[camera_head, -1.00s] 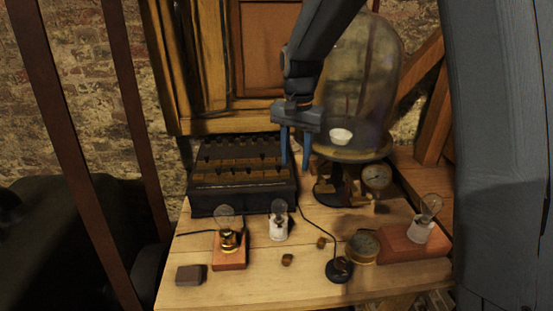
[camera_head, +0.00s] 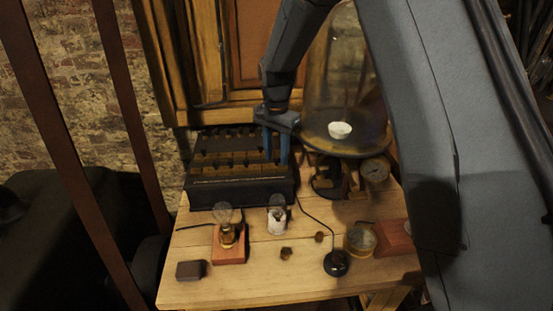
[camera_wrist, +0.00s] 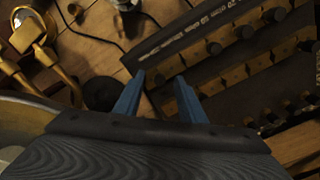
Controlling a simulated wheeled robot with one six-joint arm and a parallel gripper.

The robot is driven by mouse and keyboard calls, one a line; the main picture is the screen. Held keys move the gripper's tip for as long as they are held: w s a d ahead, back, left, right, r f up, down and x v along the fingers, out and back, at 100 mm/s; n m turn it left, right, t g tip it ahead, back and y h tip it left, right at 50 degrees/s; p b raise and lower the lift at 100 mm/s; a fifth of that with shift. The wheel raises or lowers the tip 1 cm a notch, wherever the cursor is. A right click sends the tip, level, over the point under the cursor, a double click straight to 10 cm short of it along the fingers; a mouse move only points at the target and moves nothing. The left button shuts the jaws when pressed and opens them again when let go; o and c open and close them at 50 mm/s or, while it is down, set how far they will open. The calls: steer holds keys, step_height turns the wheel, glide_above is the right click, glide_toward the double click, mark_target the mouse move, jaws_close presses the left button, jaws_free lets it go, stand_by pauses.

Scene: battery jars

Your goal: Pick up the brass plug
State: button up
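A dark box (camera_head: 240,190) stands at the back of the table, with rows of brass blocks and dark-knobbed plugs on top; the plugs (camera_wrist: 214,48) show closer in the wrist view. Two small brownish-brass pieces lie loose on the table, one nearer (camera_head: 285,253) and one farther (camera_head: 319,237); I cannot tell which thing is the brass plug. My gripper (camera_head: 276,162) points down over the right part of the box. Its blue fingers (camera_wrist: 160,76) are apart, with nothing visible between them. The height of the fingertips above the box is unclear.
A glass bell jar (camera_head: 345,75) on a stand is close right of my gripper. Two bulbs, one on a red base (camera_head: 229,257) and one in a white holder (camera_head: 277,219), stand before the box.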

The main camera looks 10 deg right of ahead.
steer(key=shift+f, duration=0.3)
jaws_close()
steer(key=shift+r, duration=0.1)
step_height(320, 180, up, 27)
steer(key=b, duration=0.6)
steer(key=shift+w+f+n+p, duration=0.4)
steer(key=shift+w+f, duration=0.85)
steer(key=shift+f, duration=2.85)
steer(key=shift+w+f+n+p, duration=0.35)
steer(key=shift+w+f, duration=0.85)
steer(key=shift+f, duration=2.9)
steer(key=shift+w+f+n+p, duration=0.4)
steer(key=shift+w+f, duration=0.85)
steer(key=shift+f, duration=2.85)
